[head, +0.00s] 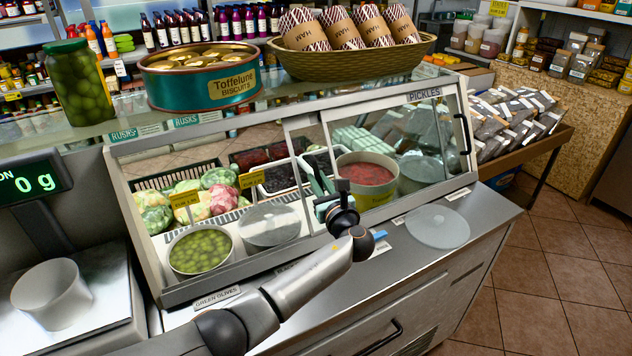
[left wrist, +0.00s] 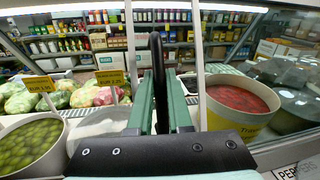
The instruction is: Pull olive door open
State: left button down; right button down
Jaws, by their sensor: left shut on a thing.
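The glass-fronted counter case (head: 215,283) has a GREEN OLIVES label (head: 217,297) on its lower left edge. A round tub of green olives (head: 200,249) stands behind the left part; it also shows in the left wrist view (left wrist: 30,146). My left gripper (head: 322,190) is at the upright frame bars in the middle of the front. In the left wrist view its green fingers (left wrist: 160,108) are shut on a dark upright handle (left wrist: 157,55), apparently that of the olive door. How far the door stands open is hard to tell. My right gripper is not in view.
A second dark handle (head: 464,134) is on the right, under the PICKLES sign (head: 424,94). A clear round lid (head: 437,227) lies on the steel ledge. A biscuit tin (head: 163,92), olive jar (head: 78,85) and ham basket (head: 352,67) stand on top. Floor at right is clear.

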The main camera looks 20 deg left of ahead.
pick_arm(q)
jog(key=shift+w+d, duration=0.4)
jog(key=shift+w, duration=0.05)
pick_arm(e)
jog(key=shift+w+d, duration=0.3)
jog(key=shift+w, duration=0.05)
pick_arm(q)
jog(key=c, duration=0.8)
grip_release()
jog(key=shift+c, duration=0.2)
jog(key=v, duration=1.2)
jog(key=shift+s, duration=0.25)
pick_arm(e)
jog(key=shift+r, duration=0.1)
pick_arm(q)
jog(key=shift+d, duration=0.1)
